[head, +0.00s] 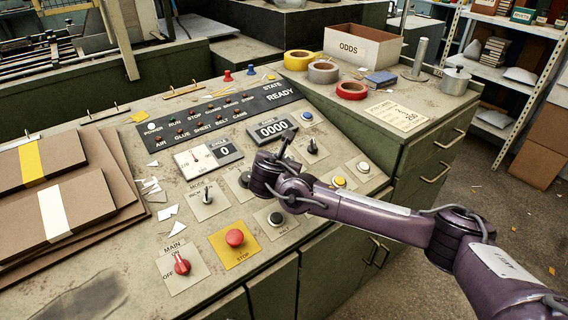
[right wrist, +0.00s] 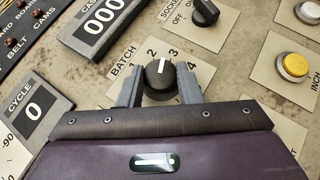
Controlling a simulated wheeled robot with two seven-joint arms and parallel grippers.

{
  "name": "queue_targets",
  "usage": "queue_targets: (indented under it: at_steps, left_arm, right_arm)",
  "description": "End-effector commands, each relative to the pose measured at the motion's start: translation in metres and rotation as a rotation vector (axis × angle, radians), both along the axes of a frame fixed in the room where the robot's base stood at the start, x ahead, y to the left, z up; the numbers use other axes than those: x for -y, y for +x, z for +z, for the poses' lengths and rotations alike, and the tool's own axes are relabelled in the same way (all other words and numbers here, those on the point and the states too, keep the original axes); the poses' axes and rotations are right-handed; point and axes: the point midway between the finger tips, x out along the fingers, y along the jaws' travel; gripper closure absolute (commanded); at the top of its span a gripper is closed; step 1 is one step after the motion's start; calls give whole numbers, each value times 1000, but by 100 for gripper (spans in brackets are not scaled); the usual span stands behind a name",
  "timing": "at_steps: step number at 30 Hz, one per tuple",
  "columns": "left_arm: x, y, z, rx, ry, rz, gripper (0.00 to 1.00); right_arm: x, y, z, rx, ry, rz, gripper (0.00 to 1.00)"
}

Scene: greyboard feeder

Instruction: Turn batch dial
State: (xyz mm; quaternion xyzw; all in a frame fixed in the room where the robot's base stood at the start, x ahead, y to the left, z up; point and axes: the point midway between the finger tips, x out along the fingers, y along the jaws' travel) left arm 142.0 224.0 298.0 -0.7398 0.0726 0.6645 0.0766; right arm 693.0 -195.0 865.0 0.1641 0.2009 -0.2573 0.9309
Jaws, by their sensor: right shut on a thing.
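The batch dial (right wrist: 159,77) is a round black knob with a white pointer line, on a pale plate marked BATCH (right wrist: 122,73) with numbers 1 to 4. Its pointer is up, roughly between 2 and 3. My right gripper (right wrist: 160,88) has one grey finger on each side of the dial and is shut on it. In the head view my right gripper (head: 270,175) reaches down to the console from the right and hides the dial. My left gripper is not in view.
The SOCKET switch (right wrist: 205,12) and a yellow button (right wrist: 295,66) are close by. The counter (head: 272,129) is above the dial. The red stop button (head: 234,238) and red main switch (head: 181,263) lie lower left.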

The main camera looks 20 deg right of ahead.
Motion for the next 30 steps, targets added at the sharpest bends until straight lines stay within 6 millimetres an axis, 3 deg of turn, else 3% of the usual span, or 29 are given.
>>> queue_targets:
  at_steps: [12,27,28,30]
  left_arm:
    - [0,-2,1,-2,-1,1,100]
    - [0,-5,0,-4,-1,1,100]
    - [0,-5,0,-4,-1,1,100]
    - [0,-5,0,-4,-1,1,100]
  right_arm:
    - [-2,2,2,-13,39,-161,91]
    - [-1,2,2,-15,42,-178,91]
    - [-1,2,2,-15,42,-178,67]
    - [-1,2,1,-15,42,-178,58]
